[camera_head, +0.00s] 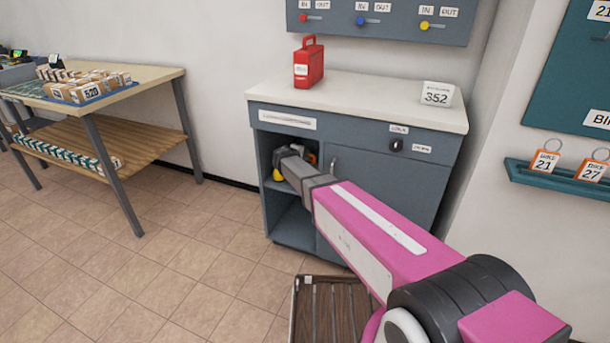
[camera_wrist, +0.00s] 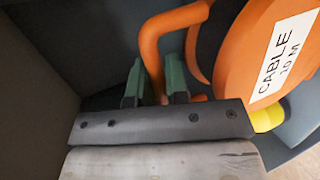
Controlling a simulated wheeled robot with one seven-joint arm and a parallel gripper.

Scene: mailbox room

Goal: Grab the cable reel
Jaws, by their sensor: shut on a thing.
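The cable reel (camera_wrist: 262,65) is orange, with a white label reading "CABLE 10 M" and a yellow part at its lower edge. It fills the right of the wrist view, inside the open compartment of the grey cabinet (camera_head: 385,190). My gripper (camera_wrist: 155,82) has its two green fingers on either side of the reel's orange tube frame, shut on it. In the head view my arm reaches into the upper left compartment. It hides most of the reel there, and only small orange and yellow bits show.
A shelf (camera_head: 292,222) lies below the compartment, with a closed door to its right. A red case (camera_head: 309,62) and a white "352" block (camera_head: 437,94) stand on the countertop. A wooden table (camera_head: 150,78) with boxes stands left. The tiled floor between is clear.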

